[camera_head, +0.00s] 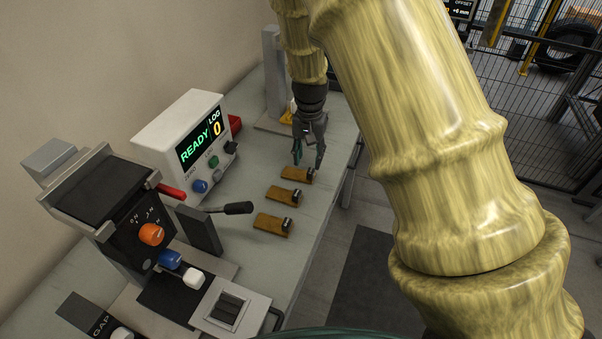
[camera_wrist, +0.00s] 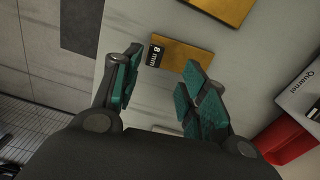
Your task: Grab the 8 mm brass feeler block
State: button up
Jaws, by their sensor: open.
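The 8 mm brass feeler block (camera_wrist: 185,55) shows in the wrist view, flat on the grey bench, with a black end label reading "8 mm". In the head view it appears to be the farthest of three brass blocks (camera_head: 294,174), right below my gripper (camera_head: 308,162). My gripper also shows in the wrist view (camera_wrist: 158,82), open, with its teal-padded fingers apart. The block lies ahead of and between the fingertips in that view, and I see no grip on it. Whether a finger touches it I cannot tell.
Two more brass blocks lie nearer on the bench, a middle one (camera_head: 283,195) and a near one (camera_head: 268,225). A white console (camera_head: 185,135) reading "READY" and "0" stands left, with a black lever (camera_head: 236,208) near the blocks. A red object (camera_wrist: 290,138) lies right in the wrist view.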

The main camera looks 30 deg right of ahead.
aim_at(311, 170)
jog(key=shift+s+f+p, duration=0.25)
jog(key=shift+s+p, duration=0.05)
jog(key=shift+s, duration=0.1)
notch_tip(311, 170, down, 4)
jog(key=shift+d+r+p, duration=0.1)
jog(key=shift+r+p, duration=0.05)
jog(key=shift+p, duration=0.55)
jog(key=shift+s+f, duration=0.25)
jog(key=shift+w, duration=0.1)
jog(key=shift+c, duration=0.2)
grip_shut()
